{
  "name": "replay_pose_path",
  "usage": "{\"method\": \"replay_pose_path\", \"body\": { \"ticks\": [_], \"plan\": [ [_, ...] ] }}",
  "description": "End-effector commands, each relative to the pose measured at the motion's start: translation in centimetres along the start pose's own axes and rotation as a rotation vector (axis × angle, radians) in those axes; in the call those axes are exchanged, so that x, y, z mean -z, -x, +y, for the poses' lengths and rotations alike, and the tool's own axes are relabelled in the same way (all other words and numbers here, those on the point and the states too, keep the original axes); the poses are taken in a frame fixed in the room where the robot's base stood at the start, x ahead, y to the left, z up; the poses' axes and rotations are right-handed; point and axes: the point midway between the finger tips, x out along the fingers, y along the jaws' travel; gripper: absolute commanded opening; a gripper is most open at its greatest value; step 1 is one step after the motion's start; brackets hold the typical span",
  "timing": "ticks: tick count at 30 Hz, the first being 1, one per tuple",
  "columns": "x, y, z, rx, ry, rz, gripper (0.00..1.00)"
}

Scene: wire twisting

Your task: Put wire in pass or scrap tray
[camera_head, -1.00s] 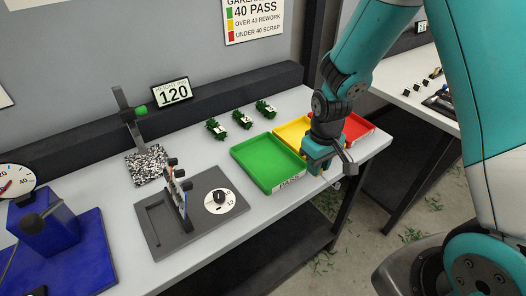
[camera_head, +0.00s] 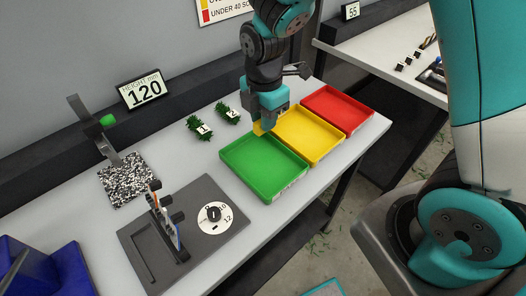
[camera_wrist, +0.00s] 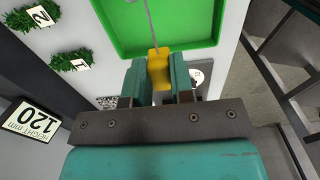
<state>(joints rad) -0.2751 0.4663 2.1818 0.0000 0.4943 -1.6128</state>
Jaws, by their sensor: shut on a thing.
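My gripper (camera_head: 263,122) is shut on a yellow block-like piece (camera_wrist: 158,66), from which a thin grey rod or wire (camera_wrist: 152,22) sticks out. In the wrist view, that rod reaches over the green tray (camera_wrist: 110,45). In the head view, my gripper is at the back edge of the green PASS tray (camera_head: 232,160), near its corner with the yellow tray (camera_head: 336,157). The red tray (camera_head: 361,124) lies beyond the yellow one. All three trays look empty where they show. Whether the held piece touches the tray, I cannot tell.
Green bundles with number tags, one of them here (camera_head: 200,129), lie behind the green tray. A grey fixture plate with a dial (camera_head: 150,250) and a height display reading 120 (camera_head: 143,90) stand to the left. Free table lies in front of the trays.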

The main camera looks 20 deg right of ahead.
Motion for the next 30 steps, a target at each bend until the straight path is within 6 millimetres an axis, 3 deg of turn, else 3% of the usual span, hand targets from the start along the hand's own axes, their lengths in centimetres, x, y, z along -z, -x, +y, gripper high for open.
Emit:
{"method": "replay_pose_path", "body": {
  "ticks": [3, 9, 21, 30],
  "plan": [
    [0.0, -3.4, -0.2, 0.009, -0.001, 0.000, 0.00],
    [0.0, -7.5, -0.1, 0.004, -0.002, 0.000, 0.00],
    [0.0, -12.1, 0.0, 0.001, -0.003, 0.000, 0.00],
    [0.0, -12.6, 0.0, -0.001, -0.003, 0.000, 0.00]
  ]
}}
